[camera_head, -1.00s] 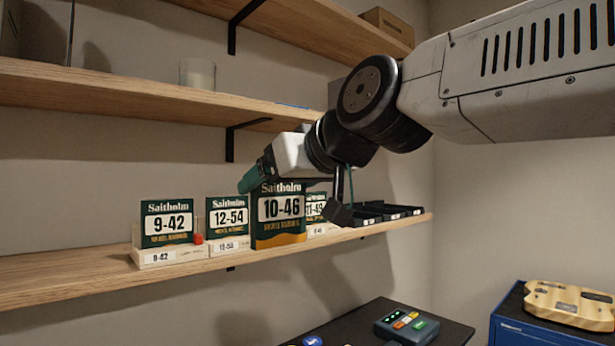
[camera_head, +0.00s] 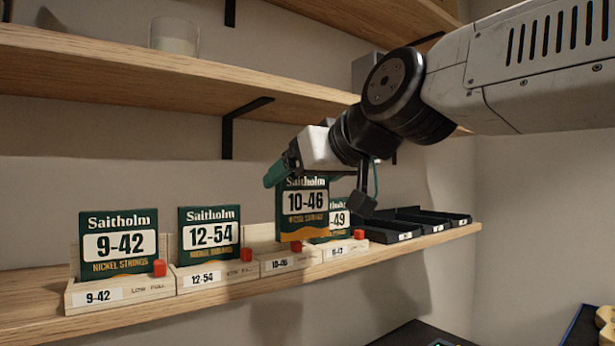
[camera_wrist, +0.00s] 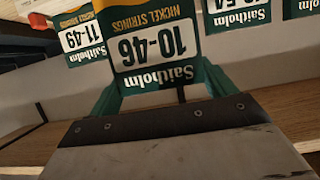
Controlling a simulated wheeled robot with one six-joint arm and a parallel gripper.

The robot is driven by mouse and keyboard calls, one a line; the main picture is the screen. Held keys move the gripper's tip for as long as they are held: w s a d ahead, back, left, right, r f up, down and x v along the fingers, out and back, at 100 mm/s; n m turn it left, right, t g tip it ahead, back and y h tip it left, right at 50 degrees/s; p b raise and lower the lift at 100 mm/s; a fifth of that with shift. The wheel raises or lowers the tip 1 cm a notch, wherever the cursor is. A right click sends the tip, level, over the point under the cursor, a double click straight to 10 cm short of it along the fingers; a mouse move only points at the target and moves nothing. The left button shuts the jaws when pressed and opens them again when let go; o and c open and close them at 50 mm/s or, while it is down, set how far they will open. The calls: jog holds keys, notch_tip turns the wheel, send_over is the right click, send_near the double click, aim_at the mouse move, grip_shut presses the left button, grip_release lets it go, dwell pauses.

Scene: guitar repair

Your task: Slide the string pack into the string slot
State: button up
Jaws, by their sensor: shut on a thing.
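My gripper (camera_head: 284,166) is shut on the 10-46 string pack (camera_head: 303,208), a dark green pack with a white label and an orange lower edge. It holds the pack upright above the wooden slot labelled 10-46 (camera_head: 283,263), between the 12-54 and 11-49 packs. The pack's lower edge overlaps the slot's back in the head view; whether it is inside cannot be told. In the wrist view the pack (camera_wrist: 148,50) appears upside down between the green fingers. The gripper's far side is hidden.
The 9-42 pack (camera_head: 120,244) and 12-54 pack (camera_head: 209,235) stand in slots on the left. The 11-49 pack (camera_head: 338,222) stands partly hidden on the right. Red blocks (camera_head: 246,255) sit on the slot fronts. Black trays (camera_head: 420,222) lie further right. A shelf (camera_head: 150,75) runs above.

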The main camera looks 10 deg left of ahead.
jog(key=shift+s+f+x, duration=0.1)
jog(key=shift+f+x, duration=0.15)
jog(key=shift+x, duration=1.2)
jog(key=shift+s+f+x, duration=0.1)
jog(key=shift+f+x, duration=0.1)
jog(key=shift+x, duration=1.25)
jog(key=shift+s+f+x, duration=0.1)
jog(key=shift+f+x, duration=0.15)
jog(key=shift+x, duration=1.15)
jog(key=shift+d, duration=0.15)
jog(key=o, duration=0.9)
jog(key=shift+c, duration=0.2)
jog(key=v, duration=0.7)
jog(key=shift+s+d+r, duration=0.15)
jog(key=shift+d, duration=0.05)
jog(key=shift+d, duration=0.1)
